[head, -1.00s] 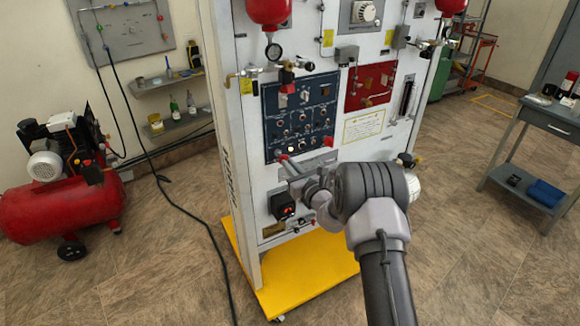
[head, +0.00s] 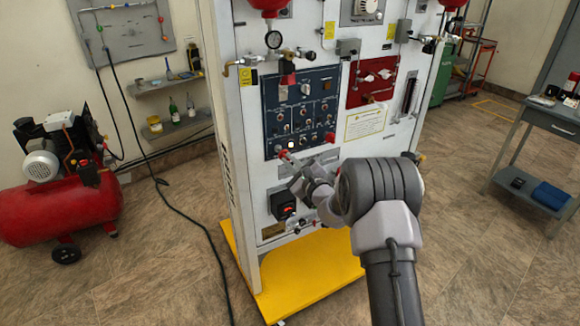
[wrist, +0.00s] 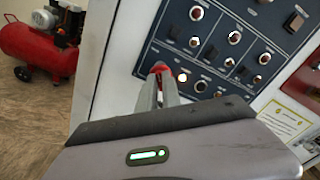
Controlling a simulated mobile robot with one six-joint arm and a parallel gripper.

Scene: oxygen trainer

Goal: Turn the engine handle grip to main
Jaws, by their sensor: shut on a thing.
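The red grip (head: 281,153) is at the lower left of the dark blue switch panel (head: 271,118) in the head view. I take it for the engine handle grip; its label is too small to read. My gripper (head: 284,156) reaches it from the lower right and its fingers are shut on it. The wrist view shows the red grip (wrist: 161,69) between the fingertips (wrist: 160,76), beside the panel's lower edge (wrist: 148,78). The fingers and gripper body hide the handle's shaft and pivot. The main mark cannot be made out.
A second red knob (head: 329,137) is at the panel's lower right. A black box with a red switch (head: 283,205) sits below my gripper. Gauges and valves line the stand above. A yellow base (head: 300,283) juts out at the floor. A red compressor (head: 70,205) stands left.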

